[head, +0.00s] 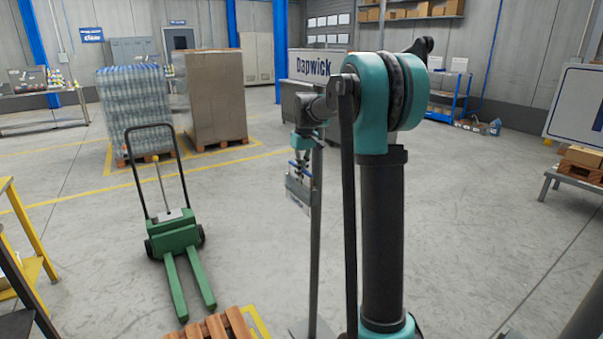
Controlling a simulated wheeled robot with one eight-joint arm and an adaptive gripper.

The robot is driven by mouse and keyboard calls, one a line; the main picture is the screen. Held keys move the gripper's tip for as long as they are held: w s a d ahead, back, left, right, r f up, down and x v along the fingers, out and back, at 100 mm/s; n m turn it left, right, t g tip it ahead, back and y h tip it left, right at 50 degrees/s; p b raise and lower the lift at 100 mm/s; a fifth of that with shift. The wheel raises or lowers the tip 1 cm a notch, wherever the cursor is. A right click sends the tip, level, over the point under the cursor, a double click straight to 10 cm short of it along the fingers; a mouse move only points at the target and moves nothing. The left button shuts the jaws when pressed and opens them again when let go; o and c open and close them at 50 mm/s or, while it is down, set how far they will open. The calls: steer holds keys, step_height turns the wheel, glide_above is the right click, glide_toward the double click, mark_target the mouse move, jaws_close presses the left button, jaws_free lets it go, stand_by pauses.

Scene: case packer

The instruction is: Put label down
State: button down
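My gripper (300,168) points down at the end of my teal and black arm, left of a thin grey pole. A small grey, flat, plate-like piece (299,190) with a pale lower edge shows directly below the fingers. It may be the label, but it is too small to tell. I cannot tell whether the fingers are closed on it or only in front of it. No other loose label can be made out.
The grey pole (316,240) stands close beside my gripper. A green pallet jack (176,237) is at left, with a wooden pallet (213,329) at the bottom. Wrapped bottles (135,112) and a brown carton stack (212,98) stand behind.

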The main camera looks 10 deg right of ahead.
steer(key=shift+f, duration=0.1)
steer(key=c, duration=1.7)
jaws_free()
steer(key=r, duration=0.4)
steer(key=s+r, duration=0.1)
steer(key=r, duration=0.7)
steer(key=shift+s+d+r, duration=0.1)
steer(key=shift+s+d, duration=0.1)
steer(key=shift+d, duration=0.1)
steer(key=s+d+f+m+t, duration=0.1)
steer(key=s+f, duration=0.9)
steer(key=s, duration=0.1)
steer(key=s+d+f+m+t, duration=0.1)
steer(key=s+f+m, duration=0.1)
steer(key=s+f, duration=0.8)
steer(key=s+d+f+m+t, duration=0.1)
steer(key=s+f, duration=0.9)
steer(key=s, duration=0.3)
steer(key=shift+s+f+m+h, duration=0.3)
steer(key=shift+s, duration=0.05)
